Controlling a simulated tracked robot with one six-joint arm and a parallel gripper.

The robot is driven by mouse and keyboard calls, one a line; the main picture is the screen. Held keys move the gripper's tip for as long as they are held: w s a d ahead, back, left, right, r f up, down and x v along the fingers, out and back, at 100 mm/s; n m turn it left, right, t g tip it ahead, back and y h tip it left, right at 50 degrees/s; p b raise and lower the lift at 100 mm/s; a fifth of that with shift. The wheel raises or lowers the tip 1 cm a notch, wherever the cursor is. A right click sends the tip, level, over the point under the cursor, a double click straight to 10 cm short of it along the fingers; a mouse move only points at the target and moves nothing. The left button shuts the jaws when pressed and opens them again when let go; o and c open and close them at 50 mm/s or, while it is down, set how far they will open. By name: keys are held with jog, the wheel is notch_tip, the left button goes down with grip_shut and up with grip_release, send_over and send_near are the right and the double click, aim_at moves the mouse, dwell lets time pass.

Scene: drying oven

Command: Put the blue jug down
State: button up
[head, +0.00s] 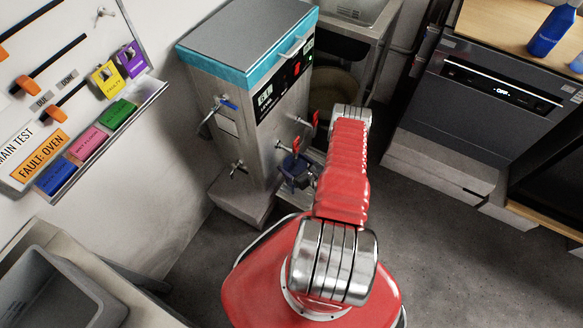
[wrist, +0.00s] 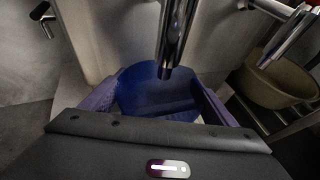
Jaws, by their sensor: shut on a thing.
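The blue jug (wrist: 137,92) sits between the two purple fingers of my gripper (wrist: 158,98) in the wrist view, and the gripper is shut on it. A metal spout comes down over the jug's open top. I cannot tell whether the jug's base touches anything. In the head view, a dark blue shape, probably the jug (head: 292,168), shows low at the front of the steel machine (head: 245,115), partly hidden by my red arm.
The steel machine has taps and red handles on its front. A beige bowl (wrist: 275,85) stands right of the jug in the wrist view. A blue bottle (head: 553,32) stands on a wooden counter (head: 490,18) at top right. Grey floor (head: 440,260) is clear at right.

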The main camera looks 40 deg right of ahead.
jog(key=shift+f, duration=1.2)
jog(key=o, duration=1.4)
jog(key=shift+f, duration=0.1)
jog(key=shift+o, duration=0.2)
jog(key=v, duration=1.2)
